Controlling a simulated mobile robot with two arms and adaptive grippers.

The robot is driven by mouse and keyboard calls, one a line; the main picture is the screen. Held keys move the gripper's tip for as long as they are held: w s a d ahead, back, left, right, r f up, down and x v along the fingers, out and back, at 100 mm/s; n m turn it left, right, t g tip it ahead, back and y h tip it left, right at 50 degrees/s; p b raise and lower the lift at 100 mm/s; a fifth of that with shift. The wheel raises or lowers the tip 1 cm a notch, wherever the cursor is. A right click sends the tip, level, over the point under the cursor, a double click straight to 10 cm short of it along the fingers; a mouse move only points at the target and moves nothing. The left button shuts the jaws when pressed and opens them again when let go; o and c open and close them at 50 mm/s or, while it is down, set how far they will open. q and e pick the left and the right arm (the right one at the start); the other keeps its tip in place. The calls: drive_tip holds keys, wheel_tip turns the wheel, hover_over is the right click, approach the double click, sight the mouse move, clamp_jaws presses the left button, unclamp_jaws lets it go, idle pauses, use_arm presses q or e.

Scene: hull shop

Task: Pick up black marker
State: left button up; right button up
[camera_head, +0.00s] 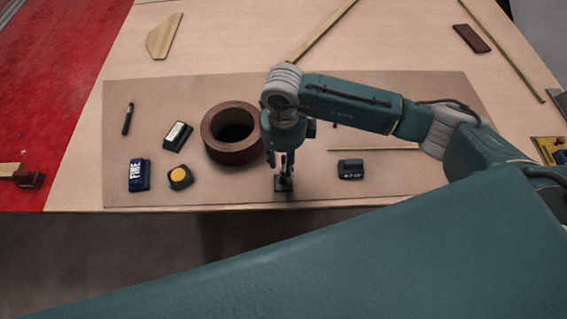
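The black marker (128,118) lies at the left part of the brown mat (330,95), its long side running nearly away from me. It is slim and dark, and nothing touches it. My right gripper (284,184) points down at the near part of the mat, just right of the brown tape roll (232,150) and well to the right of the marker. Its fingers look close together, with dark shapes at the tips. I cannot tell whether they are open or shut. My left gripper does not show.
Near the marker are a dark green block (178,137), a blue block marked FINE (139,175) and a tape measure (180,177) with a yellow disc. A dark block (351,169) lies right of my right gripper. The mat around the marker is clear.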

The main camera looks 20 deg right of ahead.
drive_tip(key=shift+f, duration=0.5)
clamp_jaws()
drive_tip(key=shift+r, duration=0.15)
drive_tip(key=shift+r, duration=0.55)
wheel_tip(320, 180, up, 19)
drive_tip(key=b, duration=0.4)
